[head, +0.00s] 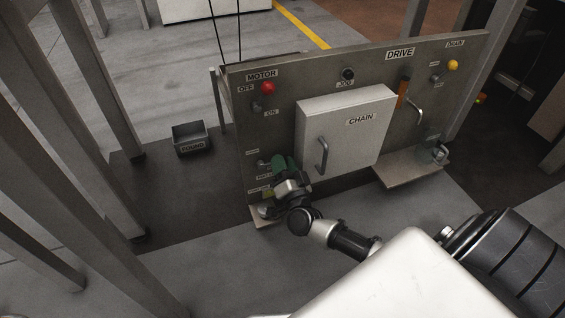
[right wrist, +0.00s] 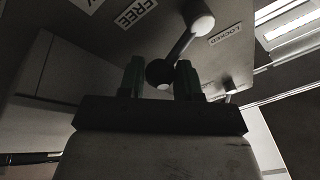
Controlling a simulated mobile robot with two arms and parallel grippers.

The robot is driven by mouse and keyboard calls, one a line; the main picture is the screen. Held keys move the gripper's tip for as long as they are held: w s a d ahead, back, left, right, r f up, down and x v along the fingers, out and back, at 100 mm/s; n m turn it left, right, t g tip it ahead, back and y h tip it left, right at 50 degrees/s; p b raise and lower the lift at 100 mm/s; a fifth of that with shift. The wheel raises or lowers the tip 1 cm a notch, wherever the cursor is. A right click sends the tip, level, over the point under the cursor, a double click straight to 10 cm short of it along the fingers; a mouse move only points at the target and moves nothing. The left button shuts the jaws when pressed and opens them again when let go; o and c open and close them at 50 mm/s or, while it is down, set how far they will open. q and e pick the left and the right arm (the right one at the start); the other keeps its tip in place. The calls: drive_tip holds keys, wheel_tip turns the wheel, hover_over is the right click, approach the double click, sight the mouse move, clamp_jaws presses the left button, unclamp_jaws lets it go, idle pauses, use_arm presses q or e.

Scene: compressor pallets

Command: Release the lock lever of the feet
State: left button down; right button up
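The lock lever (right wrist: 181,46) shows in the right wrist view under the panel's plate, a short slanted bar with a pale round end and a dark round end. In the head view my right gripper (head: 285,164) is at the panel's lower left and hides most of the lever. My left gripper is not in view.
The grey panel (head: 282,125) bears a red MOTOR button (head: 268,87), a white CHAIN door (head: 345,138) with a handle and DRIVE controls. A shelf (head: 412,167) juts out at lower right. A FOUND bin (head: 190,138) stands left on the floor. Grey posts (head: 100,75) stand further left.

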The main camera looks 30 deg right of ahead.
drive_tip(key=c, duration=0.4)
drive_tip(key=shift+f+m+h+p, duration=0.3)
drive_tip(key=shift+m+p, duration=0.05)
drive_tip(key=shift+m, duration=0.45)
drive_tip(key=shift+f+m+g+h, duration=0.2)
drive_tip(key=shift+f+m+h, duration=0.1)
drive_tip(key=shift+m, duration=0.4)
drive_tip(key=shift+f+m+g+h, duration=0.2)
drive_tip(key=shift+f+m+h, duration=0.1)
drive_tip(key=shift+m, duration=0.4)
drive_tip(key=shift+c, duration=0.2)
drive_tip(key=o, duration=0.6)
drive_tip(key=shift+o, duration=0.2)
drive_tip(key=p+v, duration=0.2)
drive_tip(key=v, duration=0.9)
drive_tip(key=shift+d, duration=0.1)
